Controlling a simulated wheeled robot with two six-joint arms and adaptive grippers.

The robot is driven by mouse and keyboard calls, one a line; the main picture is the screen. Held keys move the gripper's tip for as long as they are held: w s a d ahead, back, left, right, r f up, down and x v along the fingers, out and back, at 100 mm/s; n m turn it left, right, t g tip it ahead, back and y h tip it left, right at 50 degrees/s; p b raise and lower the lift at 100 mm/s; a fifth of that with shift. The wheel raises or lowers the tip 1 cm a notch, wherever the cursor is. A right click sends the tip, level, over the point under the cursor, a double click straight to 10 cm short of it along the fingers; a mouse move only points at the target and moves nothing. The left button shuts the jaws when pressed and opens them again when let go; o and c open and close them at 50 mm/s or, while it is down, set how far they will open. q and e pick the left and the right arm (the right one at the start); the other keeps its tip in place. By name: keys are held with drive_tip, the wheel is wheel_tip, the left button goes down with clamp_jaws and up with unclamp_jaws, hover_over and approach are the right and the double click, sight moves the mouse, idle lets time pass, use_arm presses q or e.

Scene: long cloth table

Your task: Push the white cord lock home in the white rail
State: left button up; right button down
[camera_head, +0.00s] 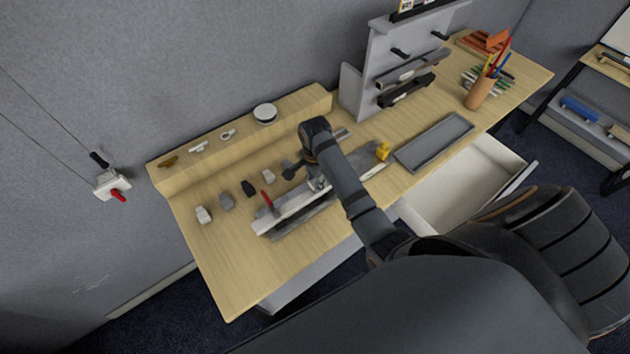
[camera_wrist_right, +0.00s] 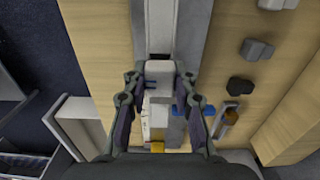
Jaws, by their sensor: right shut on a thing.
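The white cord lock (camera_wrist_right: 159,72) shows between the fingertips in the right wrist view. My right gripper (camera_wrist_right: 159,84) is shut on it, one finger on each side. The white rail (camera_wrist_right: 159,22) runs straight ahead from the lock, which lines up with it; I cannot tell how deep the lock sits. In the head view the rail (camera_head: 287,215) lies in a grey holder on the table, and my right arm covers its far part. The lock and the fingertips are hidden there behind the arm. My left gripper is not in view.
A red-handled part (camera_head: 267,200) stands at the rail. Several small blocks, one white (camera_head: 204,215) and one black (camera_head: 249,188), lie behind it. A yellow piece (camera_head: 382,151) and a grey tray (camera_head: 434,142) are to the right. A drawer (camera_head: 470,188) stands open in front.

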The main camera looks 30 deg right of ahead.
drive_tip(key=shift+f+b, duration=0.3)
drive_tip(key=shift+f, duration=0.45)
drive_tip(key=c, duration=1)
unclamp_jaws()
drive_tip(key=shift+r, duration=0.2)
wheel_tip(320, 180, up, 7)
drive_tip(key=shift+r, duration=0.1)
